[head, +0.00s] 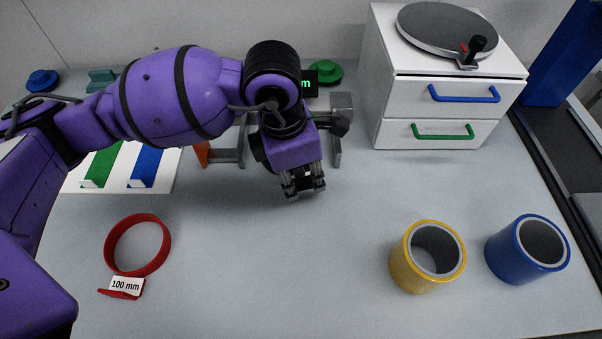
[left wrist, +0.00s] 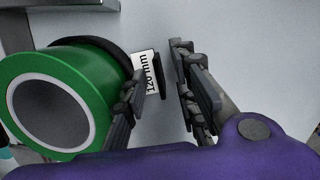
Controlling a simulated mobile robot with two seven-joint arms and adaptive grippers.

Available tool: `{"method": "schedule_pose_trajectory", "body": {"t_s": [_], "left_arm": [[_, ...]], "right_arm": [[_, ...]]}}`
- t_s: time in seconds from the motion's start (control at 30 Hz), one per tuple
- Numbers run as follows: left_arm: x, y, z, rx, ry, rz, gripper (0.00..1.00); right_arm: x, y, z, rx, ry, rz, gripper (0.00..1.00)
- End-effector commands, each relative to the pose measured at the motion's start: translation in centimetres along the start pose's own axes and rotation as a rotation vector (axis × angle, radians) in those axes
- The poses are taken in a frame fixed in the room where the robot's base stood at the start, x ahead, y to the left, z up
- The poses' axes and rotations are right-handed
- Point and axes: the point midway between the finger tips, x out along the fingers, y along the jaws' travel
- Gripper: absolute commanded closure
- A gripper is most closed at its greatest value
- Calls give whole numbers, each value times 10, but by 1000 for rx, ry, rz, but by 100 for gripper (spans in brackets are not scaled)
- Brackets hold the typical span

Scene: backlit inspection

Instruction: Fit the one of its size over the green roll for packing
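In the left wrist view a green roll (left wrist: 98,82) with a pale inner ring and dark hole stands at the left. A black ring (left wrist: 108,48) curves along the roll's far outer edge; the rest of it is hidden, so I cannot tell whether it goes fully around. Its white 120 mm label (left wrist: 145,68) shows by the fingers. My left gripper (left wrist: 163,82) is open beside the roll, with a gap between its fingers. It also shows in the head view (head: 303,187), where I cannot make out roll or black ring. A red ring (head: 109,240) labelled 100 mm lies front left.
A yellow roll (head: 400,270) and a blue roll (head: 505,263) stand front right. A white drawer unit (head: 390,110) with a turntable (head: 440,22) on top stands back right. Green and blue strips lie on a white board (head: 120,178) at left. The middle front table is clear.

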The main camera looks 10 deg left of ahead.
Motion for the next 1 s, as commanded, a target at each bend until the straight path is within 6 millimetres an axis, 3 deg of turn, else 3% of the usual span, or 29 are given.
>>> {"method": "schedule_pose_trajectory", "body": {"t_s": [0.17,0.6,0.8,1.0], "left_arm": [[-13,1,0,1,-1,3,73],[-100,1,1,1,-2,4,73],[-118,0,0,0,0,1,73],[-120,0,0,0,0,0,73]], "right_arm": [[0,1,0,-3,0,0,100],[0,1,0,-4,-1,1,100],[0,1,1,-4,-1,1,100],[0,1,1,-4,-1,1,100]]}}
